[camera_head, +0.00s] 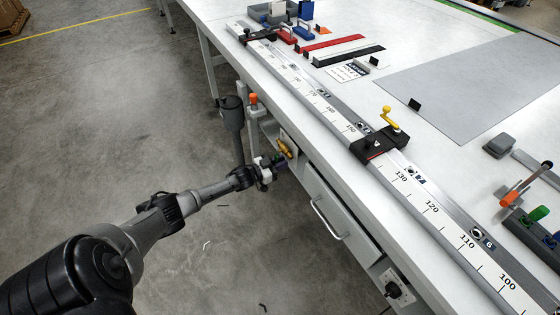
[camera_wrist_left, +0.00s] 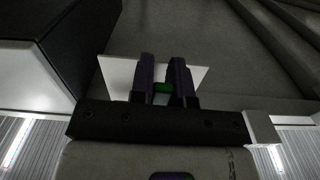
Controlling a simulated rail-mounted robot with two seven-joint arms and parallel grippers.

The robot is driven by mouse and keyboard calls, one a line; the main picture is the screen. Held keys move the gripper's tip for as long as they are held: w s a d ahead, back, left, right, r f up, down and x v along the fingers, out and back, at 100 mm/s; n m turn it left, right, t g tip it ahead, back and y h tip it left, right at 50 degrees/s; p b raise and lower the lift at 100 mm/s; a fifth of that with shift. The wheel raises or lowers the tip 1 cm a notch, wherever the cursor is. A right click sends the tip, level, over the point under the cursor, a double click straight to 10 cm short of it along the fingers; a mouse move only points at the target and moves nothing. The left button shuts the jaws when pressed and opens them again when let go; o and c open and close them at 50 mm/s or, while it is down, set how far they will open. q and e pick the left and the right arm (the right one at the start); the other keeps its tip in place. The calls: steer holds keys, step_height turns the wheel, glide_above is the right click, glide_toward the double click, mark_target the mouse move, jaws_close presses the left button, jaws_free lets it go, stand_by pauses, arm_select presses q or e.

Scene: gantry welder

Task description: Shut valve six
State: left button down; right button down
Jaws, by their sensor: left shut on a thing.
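My left gripper (camera_head: 279,162) reaches in from the left at the table's near side, below the top. In the left wrist view its two dark purple fingers (camera_wrist_left: 164,85) are closed on a small green part (camera_wrist_left: 163,88), with a pale plate (camera_wrist_left: 118,75) behind. I cannot tell if the green part is the handle of valve six. In the head view a brass-coloured fitting (camera_head: 285,148) sits just above the gripper; no number on it is readable. My right gripper is not in view.
The white table (camera_head: 345,195) has a drawer (camera_head: 325,208) right of the gripper and a grey post (camera_head: 232,118) to its left. A numbered scale rail (camera_head: 430,206) with a black clamp (camera_head: 378,146) lies along the top.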

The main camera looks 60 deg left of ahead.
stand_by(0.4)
arm_select(q)
steer(key=c, duration=1.1)
jaws_free()
steer(key=shift+s+a+p, duration=0.25)
steer(key=shift+s+p, duration=0.45)
steer(key=shift+s, duration=1.6)
steer(key=shift+s+a+p, duration=0.2)
steer(key=shift+s+p, duration=0.55)
steer(key=shift+s, duration=1.5)
steer(key=shift+s+a+p, duration=0.25)
steer(key=shift+s+p, duration=0.45)
steer(key=shift+s, duration=1.6)
